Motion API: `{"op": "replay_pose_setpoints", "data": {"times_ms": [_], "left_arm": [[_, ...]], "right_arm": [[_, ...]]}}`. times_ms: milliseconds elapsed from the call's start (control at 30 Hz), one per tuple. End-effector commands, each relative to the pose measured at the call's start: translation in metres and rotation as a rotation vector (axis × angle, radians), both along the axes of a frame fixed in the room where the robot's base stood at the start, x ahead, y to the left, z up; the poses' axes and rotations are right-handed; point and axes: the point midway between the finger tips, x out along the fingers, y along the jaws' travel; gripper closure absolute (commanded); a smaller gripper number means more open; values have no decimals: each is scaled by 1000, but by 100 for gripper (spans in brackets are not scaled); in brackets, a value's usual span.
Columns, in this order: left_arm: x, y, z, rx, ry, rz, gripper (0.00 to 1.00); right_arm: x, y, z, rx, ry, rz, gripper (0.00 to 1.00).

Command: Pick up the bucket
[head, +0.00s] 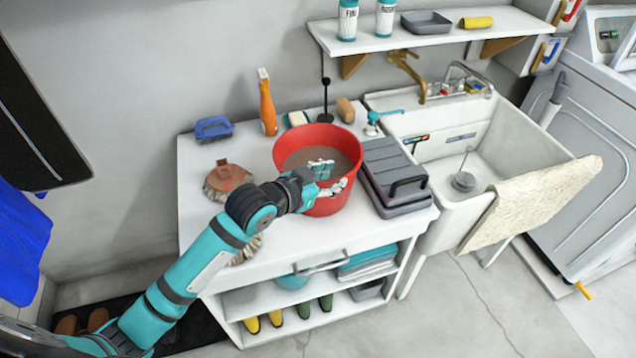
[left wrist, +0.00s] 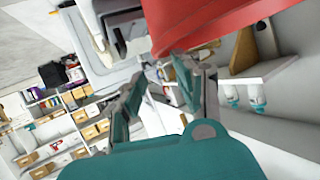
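The red bucket (head: 290,172) stands upright on the white cabinet top, with a grey-brown inside. My left gripper (head: 332,178) is at its near right side, close to the rim. One finger shows over the bucket's opening and the other in front of its outer wall. In the left wrist view the bucket (left wrist: 220,22) fills the upper right. There the two fingers of my left gripper (left wrist: 160,75) are spread apart; the right one overlaps the bucket's edge. I cannot tell whether it touches. My right gripper is not in view.
A grey case (head: 393,172) stands close to the bucket's right. A brush (head: 226,178), an orange bottle (head: 267,103) and a blue brush (head: 213,128) are to its left and behind. A sink (head: 500,145) is to the right. A wall shelf (head: 440,38) hangs above.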

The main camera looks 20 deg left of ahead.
Motion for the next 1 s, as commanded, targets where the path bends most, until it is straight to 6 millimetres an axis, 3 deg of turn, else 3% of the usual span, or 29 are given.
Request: {"op": "replay_pose_setpoints", "data": {"times_ms": [133,433,700,1000], "left_arm": [[23,-11,-10,-2,1,1,68],[43,-20,-18,0,2,1,68],[75,-31,-32,-1,3,1,68],[81,-34,-35,2,0,1,68]], "right_arm": [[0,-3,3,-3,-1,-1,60],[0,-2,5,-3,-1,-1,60],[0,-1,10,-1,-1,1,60],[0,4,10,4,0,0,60]]}}
